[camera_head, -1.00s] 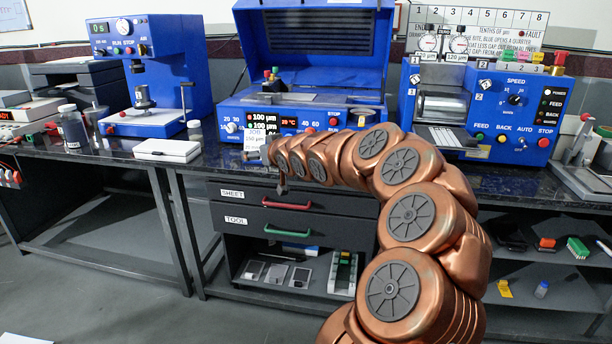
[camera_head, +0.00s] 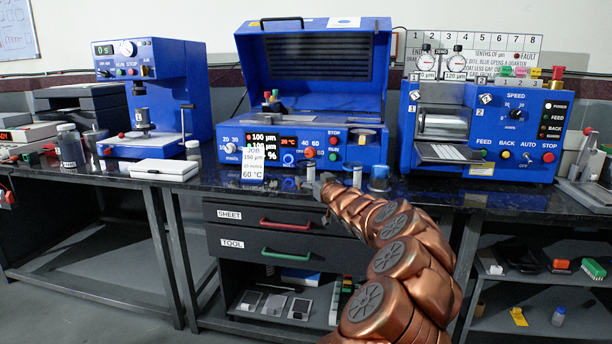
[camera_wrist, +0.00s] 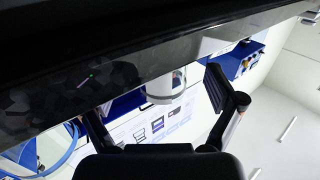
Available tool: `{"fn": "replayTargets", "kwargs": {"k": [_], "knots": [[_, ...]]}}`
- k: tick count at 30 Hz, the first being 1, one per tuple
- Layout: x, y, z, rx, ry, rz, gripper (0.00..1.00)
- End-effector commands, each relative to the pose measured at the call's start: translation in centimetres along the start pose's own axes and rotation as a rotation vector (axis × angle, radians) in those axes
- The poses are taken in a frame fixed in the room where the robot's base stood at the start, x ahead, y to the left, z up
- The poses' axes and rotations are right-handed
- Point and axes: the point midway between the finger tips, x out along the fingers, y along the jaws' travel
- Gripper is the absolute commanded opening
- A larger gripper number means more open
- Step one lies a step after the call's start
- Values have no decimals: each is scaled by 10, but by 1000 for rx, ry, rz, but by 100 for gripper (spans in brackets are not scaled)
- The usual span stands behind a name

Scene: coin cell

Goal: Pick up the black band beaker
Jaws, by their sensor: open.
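A small pale cylinder (camera_head: 357,176) stands on the dark benchtop just right of my gripper (camera_head: 318,184); it may be the black band beaker, but a black band is not clear at this size. In the wrist view a white cylindrical vessel (camera_wrist: 166,88) shows between and beyond the fingers, partly cut off by a dark edge. My gripper in the wrist view (camera_wrist: 150,100) has its two dark fingers spread, with nothing held between them. In the head view it is small, at the front of the bench.
A blue-topped container (camera_head: 379,178) stands close right of the pale cylinder. The blue open-lidded machine (camera_head: 310,145) stands behind. A job card (camera_head: 253,163) is left of my gripper. The drawer cabinet (camera_head: 280,232) is below the benchtop edge.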

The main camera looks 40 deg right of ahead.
Motion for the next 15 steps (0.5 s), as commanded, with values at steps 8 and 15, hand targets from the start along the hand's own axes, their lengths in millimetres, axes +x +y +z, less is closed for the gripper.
{"fn": "replayTargets", "kwargs": {"k": [8,15], "knots": [[23,-2,-1,-5,-2,1,92],[43,-2,-4,-3,-2,1,92]]}}
